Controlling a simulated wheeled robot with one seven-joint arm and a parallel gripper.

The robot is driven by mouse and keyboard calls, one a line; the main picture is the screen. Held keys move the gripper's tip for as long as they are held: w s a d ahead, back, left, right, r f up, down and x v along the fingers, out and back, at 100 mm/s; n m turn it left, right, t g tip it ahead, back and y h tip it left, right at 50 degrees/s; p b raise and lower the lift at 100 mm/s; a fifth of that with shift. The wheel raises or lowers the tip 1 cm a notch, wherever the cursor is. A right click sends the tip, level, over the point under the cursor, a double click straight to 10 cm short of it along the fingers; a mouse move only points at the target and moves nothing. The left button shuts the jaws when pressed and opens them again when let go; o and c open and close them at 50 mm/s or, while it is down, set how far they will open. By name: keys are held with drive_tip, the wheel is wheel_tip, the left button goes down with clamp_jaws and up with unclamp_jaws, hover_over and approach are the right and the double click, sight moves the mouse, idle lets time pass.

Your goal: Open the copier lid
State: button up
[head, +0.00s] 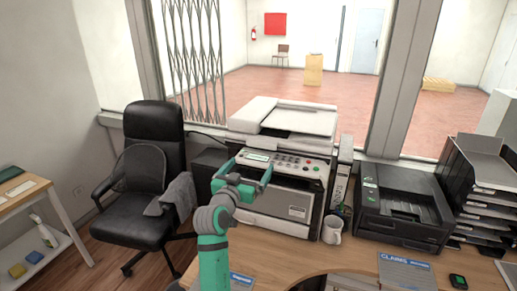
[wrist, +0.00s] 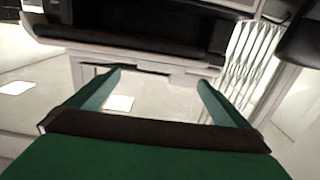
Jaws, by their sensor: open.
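The copier (head: 285,205) stands on the counter in the middle of the head view.
A black printer (head: 400,205) and a stack of trays (head: 485,185) stand farther right. A black office chair (head: 150,180) is to the left. The wooden counter in front (head: 300,258) has some clear room.

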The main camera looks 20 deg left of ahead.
sight(261, 144)
drive_tip(key=w, duration=0.3)
drive_tip(key=w+r, duration=0.1)
drive_tip(key=w, duration=0.3)
drive_tip(key=w+r, duration=0.1)
drive_tip(key=w, duration=0.3)
drive_tip(key=shift+w+a, duration=0.1)
drive_tip(key=shift+a, duration=0.05)
drive_tip(key=shift+c, duration=0.3)
